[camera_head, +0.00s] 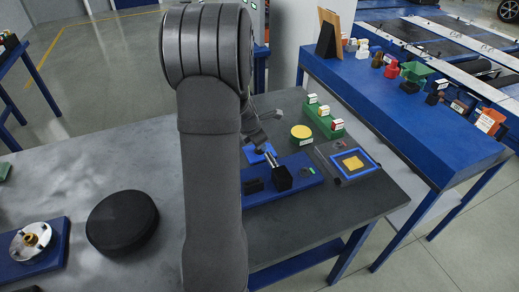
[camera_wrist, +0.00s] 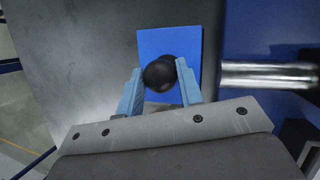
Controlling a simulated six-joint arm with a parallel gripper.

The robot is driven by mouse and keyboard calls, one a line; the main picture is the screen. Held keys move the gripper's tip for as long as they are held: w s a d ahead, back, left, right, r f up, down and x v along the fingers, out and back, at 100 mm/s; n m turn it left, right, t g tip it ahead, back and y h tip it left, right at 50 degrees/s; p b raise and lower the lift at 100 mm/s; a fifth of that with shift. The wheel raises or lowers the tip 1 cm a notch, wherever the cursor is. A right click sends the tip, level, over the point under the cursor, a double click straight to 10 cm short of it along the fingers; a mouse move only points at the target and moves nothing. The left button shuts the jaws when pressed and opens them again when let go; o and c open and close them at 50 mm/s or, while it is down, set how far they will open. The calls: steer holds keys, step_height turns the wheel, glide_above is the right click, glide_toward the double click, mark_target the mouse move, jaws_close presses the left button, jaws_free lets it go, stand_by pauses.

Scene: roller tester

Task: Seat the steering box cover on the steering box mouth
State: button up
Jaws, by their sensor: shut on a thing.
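My gripper (camera_wrist: 161,80) has two light blue fingers and is shut on a round black knob (camera_wrist: 160,75), which I take to be the steering box cover's handle. A flat blue square (camera_wrist: 165,45) shows beneath the knob; I cannot tell whether they are joined or touching. In the head view my gripper is small and partly hidden by my arm, above the blue square (camera_head: 257,155). A black block (camera_head: 283,178), likely the steering box, stands on a blue base plate (camera_head: 300,184) just to the right and nearer. Its mouth cannot be made out.
A silver shaft (camera_wrist: 268,75) lies close right of my gripper. A yellow-topped green round thing (camera_head: 301,133), a green rack (camera_head: 325,122) and a blue-framed tray (camera_head: 354,164) stand at right. A black disc (camera_head: 122,222) lies at left. The grey bench's front right is clear.

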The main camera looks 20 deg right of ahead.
step_height(320, 180, up, 10)
steer(key=o, duration=0.5)
jaws_close()
steer(key=shift+d+m, duration=0.3)
steer(key=s+d+m+g+y, duration=0.3)
steer(key=s+d+m, duration=0.6)
steer(key=d+m, duration=0.4)
steer(key=s+d+m+g+y, duration=0.3)
steer(key=s+d+m, duration=0.6)
steer(key=m, duration=1.3)
steer(key=shift+s+d+r+y, duration=0.2)
steer(key=shift+d+y, duration=0.8)
steer(key=shift+d, duration=1.3)
